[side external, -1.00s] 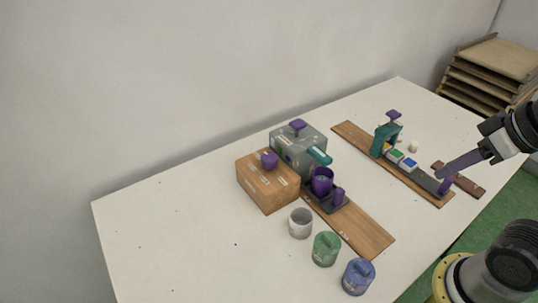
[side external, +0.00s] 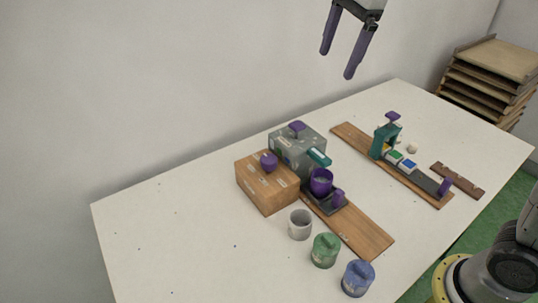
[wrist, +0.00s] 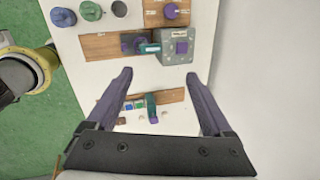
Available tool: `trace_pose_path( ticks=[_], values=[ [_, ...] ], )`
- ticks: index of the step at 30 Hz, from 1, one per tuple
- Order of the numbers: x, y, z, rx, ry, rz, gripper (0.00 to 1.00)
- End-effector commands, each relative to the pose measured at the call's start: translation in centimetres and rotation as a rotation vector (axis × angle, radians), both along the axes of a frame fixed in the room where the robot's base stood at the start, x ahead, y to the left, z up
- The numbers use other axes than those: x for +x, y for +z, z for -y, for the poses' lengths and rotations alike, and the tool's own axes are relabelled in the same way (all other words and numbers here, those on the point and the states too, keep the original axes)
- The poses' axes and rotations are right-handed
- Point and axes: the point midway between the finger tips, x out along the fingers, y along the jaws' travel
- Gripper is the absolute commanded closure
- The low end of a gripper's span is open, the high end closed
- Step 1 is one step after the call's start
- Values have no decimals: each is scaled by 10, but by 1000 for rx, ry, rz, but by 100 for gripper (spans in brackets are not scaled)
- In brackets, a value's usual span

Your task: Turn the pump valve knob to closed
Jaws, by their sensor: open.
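The grey box (side external: 312,138) with a teal spout (side external: 319,157) has a flat purple knob (side external: 297,126) on top. In the wrist view this knob (wrist: 181,47) looks roughly square beside a small label too small to read. A wooden box (side external: 256,188) beside it carries another purple knob (side external: 268,160). I cannot tell from labels which is the pump valve knob, nor its setting. A purple cup (side external: 321,180) stands under the spout. My gripper (side external: 336,64) is open and empty, high above the table's back; its fingers also show in the wrist view (wrist: 158,75).
Stacked trays (side external: 490,72) stand back right. The table's left side is clear.

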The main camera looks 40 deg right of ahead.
Motion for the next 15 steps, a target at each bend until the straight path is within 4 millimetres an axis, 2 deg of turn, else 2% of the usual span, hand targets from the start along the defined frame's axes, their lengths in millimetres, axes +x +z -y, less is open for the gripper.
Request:
trace_pose_path(
  ticks=[1,3,9,12,15],
  values=[
    [19,-10,-9,5,-28,-28,15],
    [41,-25,-20,10,-64,-62,15],
    [93,-79,-54,-1,-73,-145,15],
    [107,-108,-67,-13,-54,-181,15],
    [111,-133,-75,-25,-41,-221,15]
  ],
)
